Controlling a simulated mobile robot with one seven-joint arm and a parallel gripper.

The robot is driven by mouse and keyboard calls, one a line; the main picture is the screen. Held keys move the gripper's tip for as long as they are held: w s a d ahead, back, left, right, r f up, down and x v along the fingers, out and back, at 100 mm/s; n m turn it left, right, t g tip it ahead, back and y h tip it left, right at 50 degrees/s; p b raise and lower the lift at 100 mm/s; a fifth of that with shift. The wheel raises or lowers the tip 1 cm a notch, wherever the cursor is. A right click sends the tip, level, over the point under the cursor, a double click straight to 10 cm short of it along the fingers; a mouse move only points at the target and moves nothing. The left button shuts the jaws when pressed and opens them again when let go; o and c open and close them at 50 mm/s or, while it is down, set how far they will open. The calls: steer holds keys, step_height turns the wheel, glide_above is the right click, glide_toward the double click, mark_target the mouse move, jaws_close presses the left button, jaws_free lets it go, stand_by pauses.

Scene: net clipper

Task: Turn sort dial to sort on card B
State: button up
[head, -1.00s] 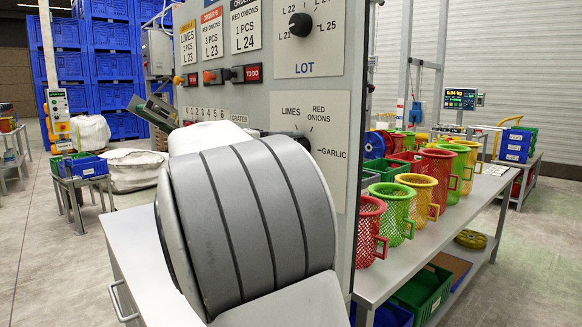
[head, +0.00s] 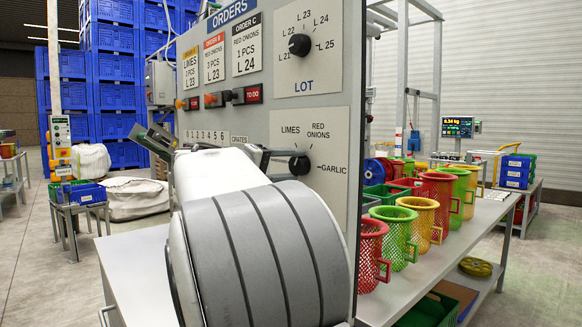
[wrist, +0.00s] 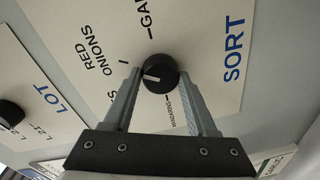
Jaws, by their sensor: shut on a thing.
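The sort dial is a round black knob (head: 299,164) on a pale plate (head: 320,190) on the grey panel, with LIMES, RED ONIONS and GARLIC around it. In the wrist view the dial (wrist: 160,74) sits between both fingers of my gripper (wrist: 159,84), which is shut on its sides. The white mark on the knob points left in that view, roughly between the LIMES side and the RED ONIONS tick. The left finger hides part of the LIMES label. In the head view my gripper (head: 283,165) reaches the dial from the left, partly behind my forearm. Card B (head: 214,57) hangs above left.
The LOT dial (head: 299,45) is above the sort dial. Coloured mesh baskets (head: 371,250) stand on a bench to the right of the panel.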

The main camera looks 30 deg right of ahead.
steer(key=o, duration=1.4)
steer(key=shift+c, duration=0.2)
steer(key=shift+a, duration=0.1)
steer(key=s+a+r+p, duration=0.1)
steer(key=s+a+p, duration=0.2)
steer(key=a, duration=1.4)
